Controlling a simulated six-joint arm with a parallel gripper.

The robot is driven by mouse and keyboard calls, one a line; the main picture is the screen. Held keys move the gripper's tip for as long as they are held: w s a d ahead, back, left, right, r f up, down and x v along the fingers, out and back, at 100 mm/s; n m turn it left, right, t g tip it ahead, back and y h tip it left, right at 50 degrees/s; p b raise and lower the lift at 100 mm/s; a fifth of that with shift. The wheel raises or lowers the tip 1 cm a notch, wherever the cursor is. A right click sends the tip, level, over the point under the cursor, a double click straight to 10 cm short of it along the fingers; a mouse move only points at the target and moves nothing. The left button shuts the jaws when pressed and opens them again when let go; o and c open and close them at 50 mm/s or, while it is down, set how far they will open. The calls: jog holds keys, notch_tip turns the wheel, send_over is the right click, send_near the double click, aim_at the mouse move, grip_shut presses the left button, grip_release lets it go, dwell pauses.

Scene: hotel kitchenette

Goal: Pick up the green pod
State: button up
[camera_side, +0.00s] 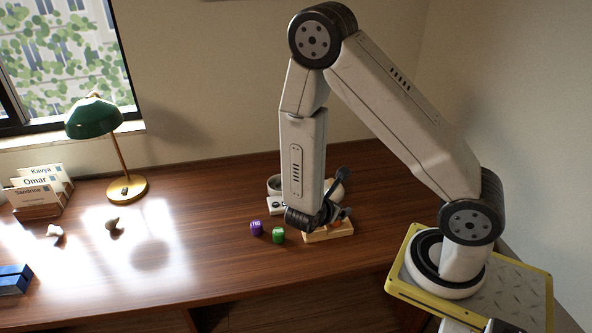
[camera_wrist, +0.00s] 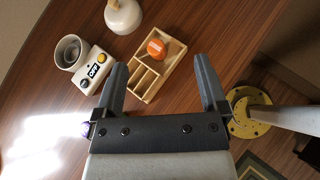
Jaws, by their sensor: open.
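I cannot make out the green pod in the wrist view. My gripper (camera_side: 338,212) is low, above the tray, to the right of the green pod. In the wrist view its two fingers (camera_wrist: 160,66) are wide apart and empty. An orange pod (camera_wrist: 156,47) lies in the tray, between the fingers' lines of sight.
The compartmented wooden tray (camera_wrist: 138,92) stands near a white switch box (camera_wrist: 96,69) marked OFF, a round cup (camera_wrist: 70,51) and a pale rounded object (camera_wrist: 123,16). A green lamp (camera_side: 93,117) and card holder (camera_side: 40,190) stand far left.

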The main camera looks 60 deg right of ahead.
jog(key=w+a+f+n+t, duration=0.2)
jog(key=w+f+n+t, duration=0.3)
jog(key=n+t, duration=0.25)
jog(key=n+t+y, duration=0.4)
jog(key=n, duration=0.1)
send_near(279, 232)
jog(key=d, duration=0.1)
jog(key=w+d, duration=0.1)
jog(key=shift+d, duration=0.25)
jog(key=shift+a+f+n+y, duration=0.3)
jog(key=shift+a+n+y, duration=0.15)
jog(key=shift+y, duration=0.05)
jog(key=shift+x, duration=4)
jog(key=shift+a+r, duration=0.1)
jog(key=shift+c, duration=0.2)
grip_shut()
jog(key=shift+r, duration=0.1)
jog(key=shift+r, duration=4.9)
